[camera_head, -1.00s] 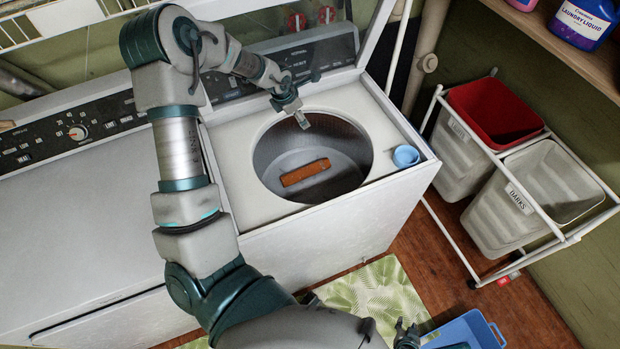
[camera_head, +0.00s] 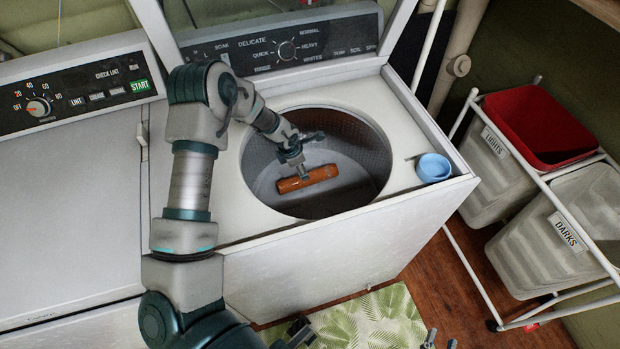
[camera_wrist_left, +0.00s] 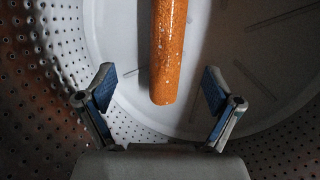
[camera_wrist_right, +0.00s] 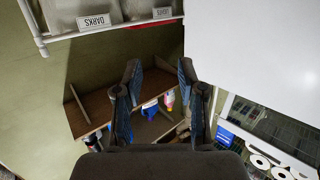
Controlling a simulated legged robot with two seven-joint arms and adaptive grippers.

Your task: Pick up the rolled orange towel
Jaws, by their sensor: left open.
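The rolled orange towel (camera_head: 307,179) lies on the floor of the open washer drum (camera_head: 362,150). In the left wrist view the towel (camera_wrist_left: 168,45) runs lengthwise, its near end between the spread fingers. My left gripper (camera_head: 303,170) reaches down into the drum above the towel. It is open (camera_wrist_left: 158,78), with a finger to each side of the towel and a gap visible on both sides. Its fingertips are small in the head view. My right gripper (camera_wrist_right: 160,72) is open and empty, outside the washer; only a bit shows at the head view's bottom edge.
The drum's rim and perforated wall surround my left gripper. A blue cup (camera_head: 433,168) stands on the washer's right top edge. The raised lid (camera_head: 400,30) is behind. Lights (camera_head: 498,168) and darks (camera_head: 535,250) hampers stand right. A dryer (camera_head: 70,230) is left.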

